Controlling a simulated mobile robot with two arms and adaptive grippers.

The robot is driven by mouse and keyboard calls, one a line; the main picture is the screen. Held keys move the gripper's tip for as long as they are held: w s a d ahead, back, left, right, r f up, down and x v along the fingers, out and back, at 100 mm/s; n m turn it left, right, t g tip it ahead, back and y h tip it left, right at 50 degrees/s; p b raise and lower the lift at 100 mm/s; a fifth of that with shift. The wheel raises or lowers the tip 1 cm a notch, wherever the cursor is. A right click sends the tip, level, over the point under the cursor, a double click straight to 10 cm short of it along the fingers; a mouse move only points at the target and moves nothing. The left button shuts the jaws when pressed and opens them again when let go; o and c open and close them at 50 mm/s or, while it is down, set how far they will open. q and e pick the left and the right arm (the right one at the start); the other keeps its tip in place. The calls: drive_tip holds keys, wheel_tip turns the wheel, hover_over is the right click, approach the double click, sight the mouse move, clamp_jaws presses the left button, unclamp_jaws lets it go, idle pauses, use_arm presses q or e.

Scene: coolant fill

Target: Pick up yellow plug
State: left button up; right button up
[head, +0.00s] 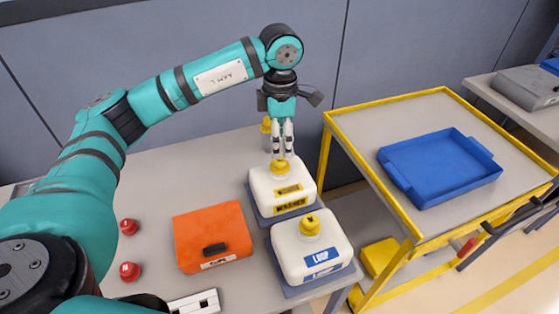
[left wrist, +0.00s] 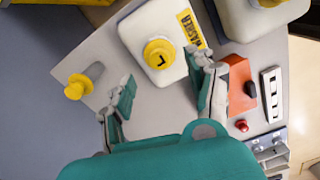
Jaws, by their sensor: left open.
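A yellow plug (head: 266,124) with a pale grey body stands near the back edge of the table, partly hidden behind my left gripper. It also shows in the left wrist view (left wrist: 76,88), left of the fingers. My left gripper (head: 282,150) points down, open and empty. In the head view it hangs just above the yellow cap (head: 280,166) of the white WASHER jug (head: 275,187). In the left wrist view, that jug (left wrist: 150,30) lies beyond the open fingers (left wrist: 166,74), and the plug is outside them. My right gripper is out of view.
A second white jug (head: 310,250) stands in front of the WASHER jug. An orange case (head: 211,236) and two red knobs (head: 130,271) are to the left. A yellow-framed cart with a blue tray (head: 440,168) stands right. The table's back left is clear.

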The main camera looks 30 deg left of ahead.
sight(280, 165)
use_arm(q)
drive_tip(key=shift+f, duration=0.6)
drive_tip(key=shift+f+p, duration=0.3)
drive_tip(key=shift+p, duration=0.05)
wheel_tip(280, 165, down, 4)
drive_tip(key=shift+a+r+p, duration=0.1)
drive_tip(key=shift+r+p, duration=0.05)
drive_tip(key=shift+p, duration=0.6)
drive_tip(key=shift+f, duration=0.45)
drive_tip(key=c, duration=0.9)
